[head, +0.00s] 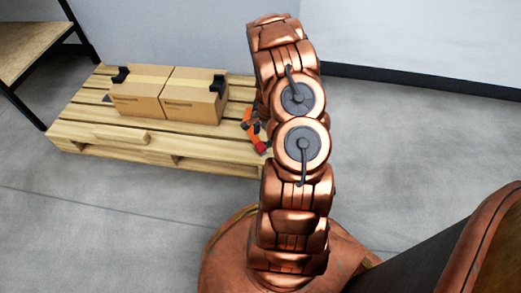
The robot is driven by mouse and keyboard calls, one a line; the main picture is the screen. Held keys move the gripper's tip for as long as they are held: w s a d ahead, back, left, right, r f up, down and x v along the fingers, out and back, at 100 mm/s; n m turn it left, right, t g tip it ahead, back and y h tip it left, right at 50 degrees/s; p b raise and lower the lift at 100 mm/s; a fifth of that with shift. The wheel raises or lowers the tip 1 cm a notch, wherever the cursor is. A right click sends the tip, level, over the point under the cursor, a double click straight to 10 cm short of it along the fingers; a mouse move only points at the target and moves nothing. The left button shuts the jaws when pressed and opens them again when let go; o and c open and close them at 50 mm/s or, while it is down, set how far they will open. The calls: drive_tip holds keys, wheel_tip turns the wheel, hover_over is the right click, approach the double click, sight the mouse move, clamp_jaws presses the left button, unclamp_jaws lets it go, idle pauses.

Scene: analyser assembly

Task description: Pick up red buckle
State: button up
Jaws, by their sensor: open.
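A small red piece that looks like the red buckle (261,147) is at the front right edge of the wooden pallet (120,150). It joins an orange strap-like piece (247,115) with dark parts, which lies on the pallet's right side. My copper arm stands in front and covers the area just right of the buckle. My gripper cannot be made out; the end of the arm is hidden behind its own links.
A wooden shelf (28,45) with dark legs is at the upper left. The grey floor in front of the pallet is clear.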

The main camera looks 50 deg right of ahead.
sight(261, 145)
drive_tip(key=f+b, duration=0.1)
drive_tip(key=f, duration=0.1)
drive_tip(key=f+b, duration=0.1)
drive_tip(key=a+f, duration=0.1)
drive_tip(key=f, duration=0.1)
drive_tip(key=shift+w+f+b, duration=0.25)
drive_tip(key=shift+f+b, duration=0.1)
drive_tip(key=shift+b, duration=0.05)
drive_tip(key=shift+d, duration=0.1)
drive_tip(key=c, duration=1.3)
